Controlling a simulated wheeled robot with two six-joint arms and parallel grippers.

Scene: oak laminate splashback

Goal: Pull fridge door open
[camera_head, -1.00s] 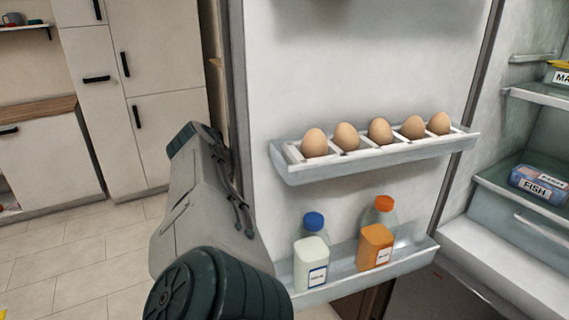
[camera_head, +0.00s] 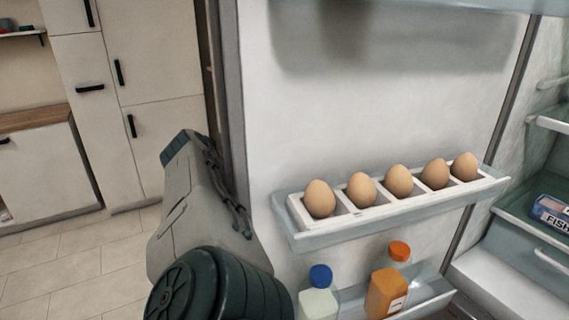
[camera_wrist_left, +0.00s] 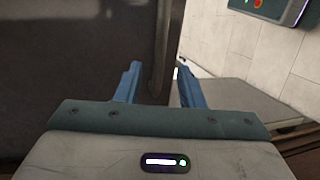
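The fridge door (camera_head: 390,110) stands open in the head view, its white inner face toward me. Its free edge is at the left and its hinge side is next to the fridge interior (camera_head: 545,170). My left arm lies along the door's free edge; its gripper is hidden in the head view. In the left wrist view my left gripper (camera_wrist_left: 159,72) has its two blue fingers apart. A dark upright bar or edge (camera_wrist_left: 163,45) shows between them, beside a dark panel; contact cannot be told. My right gripper is not in view.
The door carries an egg rack (camera_head: 300,238) with several eggs and a lower shelf with a blue-capped bottle (camera_head: 319,300) and an orange-capped bottle (camera_head: 388,290). A fish box (camera_head: 552,215) sits inside the fridge. Tiled floor (camera_head: 75,255) is clear at left, before white cabinets (camera_head: 150,60).

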